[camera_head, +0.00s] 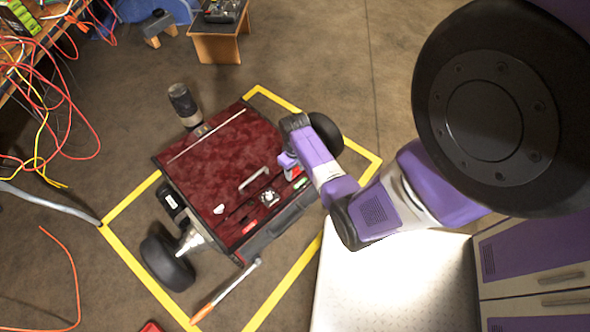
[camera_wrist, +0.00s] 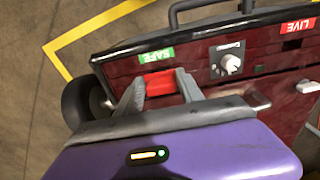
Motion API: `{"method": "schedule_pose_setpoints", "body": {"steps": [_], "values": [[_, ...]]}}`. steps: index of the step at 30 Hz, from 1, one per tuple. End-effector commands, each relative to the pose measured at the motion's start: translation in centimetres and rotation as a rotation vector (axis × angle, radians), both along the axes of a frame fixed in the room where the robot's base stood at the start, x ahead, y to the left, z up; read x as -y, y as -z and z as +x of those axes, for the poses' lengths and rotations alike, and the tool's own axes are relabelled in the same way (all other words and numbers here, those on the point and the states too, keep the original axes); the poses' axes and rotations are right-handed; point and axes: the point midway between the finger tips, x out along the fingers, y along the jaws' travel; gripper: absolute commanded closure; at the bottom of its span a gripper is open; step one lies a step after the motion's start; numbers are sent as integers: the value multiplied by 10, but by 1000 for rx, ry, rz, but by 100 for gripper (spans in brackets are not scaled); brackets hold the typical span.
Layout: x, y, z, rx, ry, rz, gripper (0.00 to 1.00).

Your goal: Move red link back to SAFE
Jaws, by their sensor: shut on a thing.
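The red link (camera_wrist: 160,83) sits between the two grey fingers of my gripper (camera_wrist: 158,90) in the wrist view. My gripper is shut on it. The link is right beside the green SAFE label (camera_wrist: 156,56), over the dark red panel (camera_wrist: 200,58). Whether it is seated or just above the panel cannot be told. The red LIVE label (camera_wrist: 299,25) is at the far right, beyond a round knob (camera_wrist: 232,64). In the head view, my gripper (camera_head: 288,161) is at the right end of the panel, near the green SAFE label (camera_head: 299,184).
The panel tops a wheeled cart (camera_head: 215,165) inside a yellow floor outline (camera_head: 128,205). A metal handle (camera_head: 254,178) stands up from the panel near my gripper. An orange-handled tool (camera_head: 210,305) lies at the front. Loose cables hang at the left.

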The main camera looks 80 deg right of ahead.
Motion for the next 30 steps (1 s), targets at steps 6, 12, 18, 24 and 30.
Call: {"method": "schedule_pose_setpoints", "body": {"steps": [6,12,18,24,30], "values": [[0,3,0,0,0,0,100],[0,7,0,0,0,0,100],[0,10,0,1,0,-1,100],[0,14,0,0,0,0,100],[0,18,0,0,0,0,100]]}}
